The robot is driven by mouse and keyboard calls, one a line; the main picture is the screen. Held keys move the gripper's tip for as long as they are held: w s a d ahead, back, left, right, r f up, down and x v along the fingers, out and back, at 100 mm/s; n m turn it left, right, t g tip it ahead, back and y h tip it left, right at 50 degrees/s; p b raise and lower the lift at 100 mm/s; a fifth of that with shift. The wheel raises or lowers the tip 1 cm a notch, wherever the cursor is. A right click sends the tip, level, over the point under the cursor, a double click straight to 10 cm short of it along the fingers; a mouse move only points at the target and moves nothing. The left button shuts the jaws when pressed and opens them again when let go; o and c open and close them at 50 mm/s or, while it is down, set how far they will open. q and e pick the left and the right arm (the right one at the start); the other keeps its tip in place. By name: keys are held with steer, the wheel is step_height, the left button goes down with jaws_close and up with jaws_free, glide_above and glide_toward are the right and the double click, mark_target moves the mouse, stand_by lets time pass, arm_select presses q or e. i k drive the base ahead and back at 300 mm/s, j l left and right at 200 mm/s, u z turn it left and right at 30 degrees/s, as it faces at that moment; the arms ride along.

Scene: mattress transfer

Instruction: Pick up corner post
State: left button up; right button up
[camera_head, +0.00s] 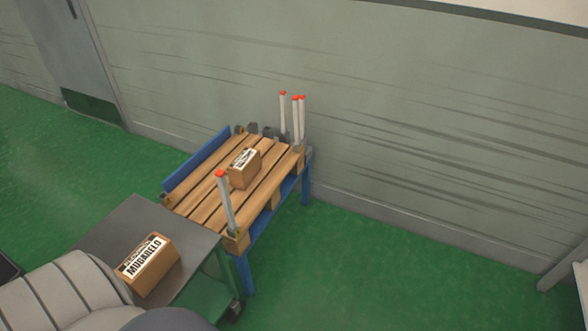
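Slim white posts with red tops stand upright at the wooden slatted platform (190,205). One post (227,205) is at its near corner. Another post (282,120) is at the far side. Two more posts, the left one (295,122) and the right one (302,122), stand close together at the far right corner. Dark brackets show near the far post bases, too small to make out clearly. Neither of my grippers is in view, and no gripper is seen touching a post.
A cardboard box (244,174) lies on the platform, which has a blue frame (245,272) and a blue side board (196,160). A second labelled box (150,268) sits on a grey cart (130,213). A wall (420,130) rises behind. Green floor (400,285) is clear at right.

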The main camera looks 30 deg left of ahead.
mark_target(219, 175)
steer(key=i+u, duration=0.4)
steer(key=i+l+u, duration=0.4)
steer(key=i, duration=0.2)
steer(key=i+l+u, duration=0.25)
steer(key=i+u, duration=0.15)
steer(key=i, duration=0.05)
